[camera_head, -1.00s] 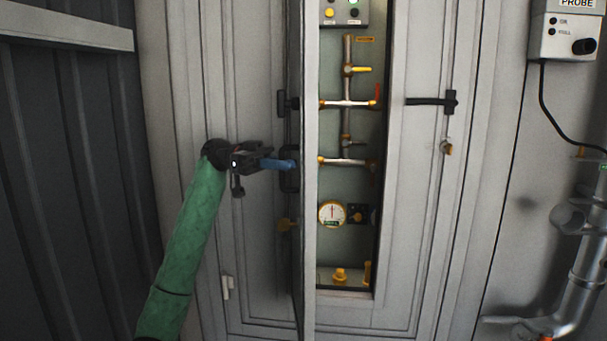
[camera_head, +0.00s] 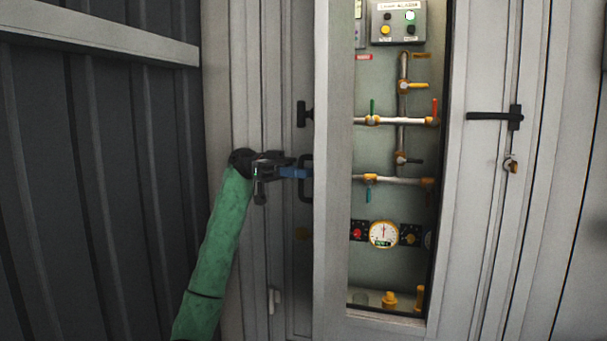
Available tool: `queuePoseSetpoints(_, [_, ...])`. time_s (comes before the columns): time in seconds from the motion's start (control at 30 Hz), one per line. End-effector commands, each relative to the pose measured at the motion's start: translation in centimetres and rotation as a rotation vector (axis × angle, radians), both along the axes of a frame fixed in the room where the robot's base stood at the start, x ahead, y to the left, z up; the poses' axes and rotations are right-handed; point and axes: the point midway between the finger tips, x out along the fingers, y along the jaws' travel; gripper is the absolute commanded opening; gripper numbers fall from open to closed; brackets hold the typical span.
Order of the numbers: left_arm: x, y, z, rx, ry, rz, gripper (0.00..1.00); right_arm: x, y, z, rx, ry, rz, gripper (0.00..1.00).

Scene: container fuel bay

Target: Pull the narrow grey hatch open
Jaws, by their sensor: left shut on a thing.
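The narrow grey hatch (camera_head: 331,200) stands open, its light grey panel seen at a steep angle along the left side of the lit bay. Its black handle (camera_head: 306,190) projects from the left side of the panel. My left gripper (camera_head: 297,173), with blue fingers, is shut on this handle. The fingertips are partly hidden at the handle. My green-sleeved left arm reaches up from below. My right gripper is out of view.
The bay (camera_head: 400,270) holds pipes, coloured valve levers, a round gauge (camera_head: 384,234) and a lamp box (camera_head: 398,22). A closed grey door with a black latch (camera_head: 496,116) is right of it. A dark ribbed wall (camera_head: 90,180) bounds the left.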

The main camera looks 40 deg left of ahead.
Motion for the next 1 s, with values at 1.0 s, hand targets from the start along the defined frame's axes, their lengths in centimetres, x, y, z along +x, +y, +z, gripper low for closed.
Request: queuePoseSetpoints(1.0, [0.0, 2.9, 0.0, 0.0, 0.0, 0.003, 0.3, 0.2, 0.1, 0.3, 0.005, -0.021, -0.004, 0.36])
